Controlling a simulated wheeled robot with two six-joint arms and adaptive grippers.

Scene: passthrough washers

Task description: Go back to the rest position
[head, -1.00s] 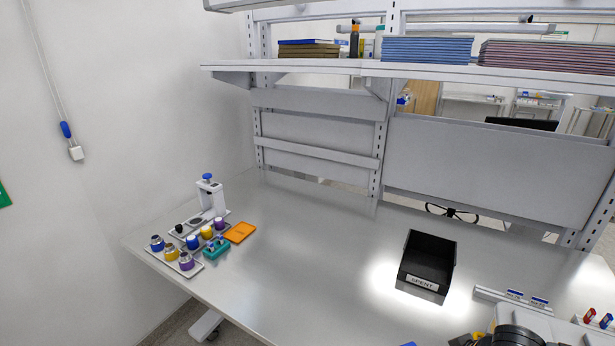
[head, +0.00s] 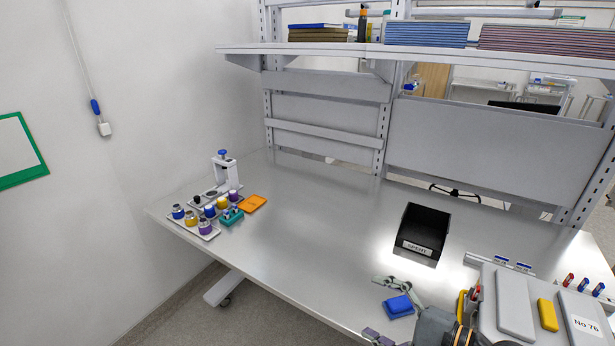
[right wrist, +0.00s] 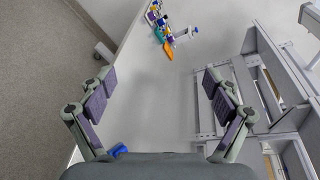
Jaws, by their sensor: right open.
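My right gripper (head: 378,308) is at the bottom of the head view, right of the middle, near the table's front edge. Its two fingers are spread apart. In the right wrist view my right gripper (right wrist: 158,82) also shows open, with nothing between its fingertips. A blue block-like item (head: 398,306) shows close to the fingers in the head view; a blue patch (right wrist: 117,150) shows by the left finger's base in the wrist view. I cannot tell whether they touch. My left gripper is in neither view.
A black bin labelled SPENT (head: 425,232) stands on the metal table (head: 310,235). At the left are a tray with several colored-top jars (head: 206,236), a white press (head: 225,175) and an orange plate (head: 253,203). A shelf (head: 440,57) spans the back. The table's middle is clear.

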